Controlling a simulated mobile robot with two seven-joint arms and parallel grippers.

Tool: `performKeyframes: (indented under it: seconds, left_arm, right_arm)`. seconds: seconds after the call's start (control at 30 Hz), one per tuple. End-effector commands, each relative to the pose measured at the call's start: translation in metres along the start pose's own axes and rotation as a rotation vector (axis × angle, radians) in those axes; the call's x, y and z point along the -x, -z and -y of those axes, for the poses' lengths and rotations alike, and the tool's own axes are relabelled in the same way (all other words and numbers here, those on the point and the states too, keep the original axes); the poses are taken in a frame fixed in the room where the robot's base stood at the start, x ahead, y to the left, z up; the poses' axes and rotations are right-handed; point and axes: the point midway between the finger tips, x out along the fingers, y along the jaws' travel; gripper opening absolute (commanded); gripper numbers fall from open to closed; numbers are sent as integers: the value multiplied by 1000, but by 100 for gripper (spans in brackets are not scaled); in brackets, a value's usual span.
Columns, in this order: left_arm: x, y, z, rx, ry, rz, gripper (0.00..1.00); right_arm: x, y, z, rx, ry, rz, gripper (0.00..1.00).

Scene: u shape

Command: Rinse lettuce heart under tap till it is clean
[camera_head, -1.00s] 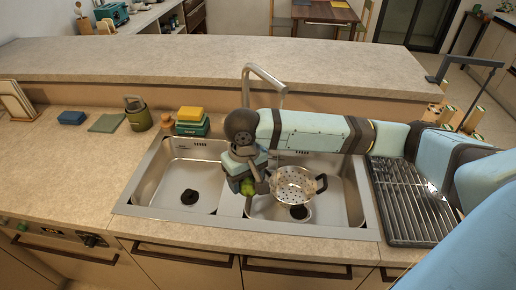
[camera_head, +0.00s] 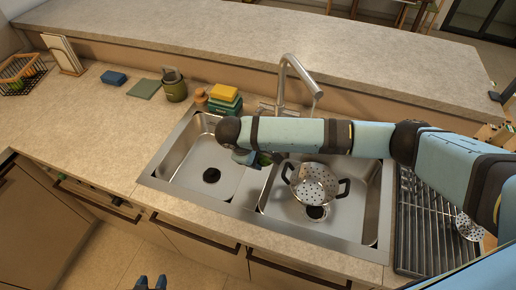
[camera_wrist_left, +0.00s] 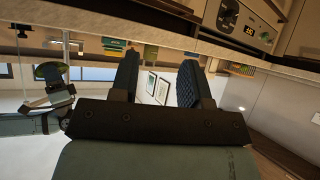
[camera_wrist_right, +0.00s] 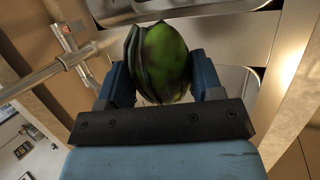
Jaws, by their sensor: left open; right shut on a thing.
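The lettuce heart (camera_wrist_right: 165,62) is green with dark patches. My right gripper (camera_wrist_right: 163,85) is shut on it. In the head view the lettuce heart (camera_head: 264,160) shows as a small green bit beside my right gripper (camera_head: 248,157), over the divider between the two basins; my arm hides part of it. The chrome tap (camera_head: 284,75) stands behind the sink, behind and to the right of the lettuce. No water shows from it. My left gripper (camera_wrist_left: 158,78) is open and empty; its fingertips (camera_head: 151,283) show at the head view's bottom edge.
A colander (camera_head: 314,184) sits in the right basin (camera_head: 345,222). The left basin (camera_head: 190,172) is empty. Stacked sponges (camera_head: 224,97) and a green pot (camera_head: 175,88) stand behind the sink. A drying rack (camera_head: 425,225) lies to the right. The left counter is mostly clear.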

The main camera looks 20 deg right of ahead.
Motion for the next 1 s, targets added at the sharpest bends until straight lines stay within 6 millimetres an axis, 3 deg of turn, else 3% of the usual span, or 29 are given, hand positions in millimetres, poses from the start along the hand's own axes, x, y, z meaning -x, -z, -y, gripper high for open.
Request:
performKeyframes:
  seconds: [0.47,1.0]
  left_arm:
    - [-7,-12,1,-41,-13,-11,43]
    - [-30,-37,-2,-41,-27,-11,43]
  right_arm:
    - [-26,-12,-22,16,-17,-1,36]
    - [-60,-35,-57,14,-16,-2,36]
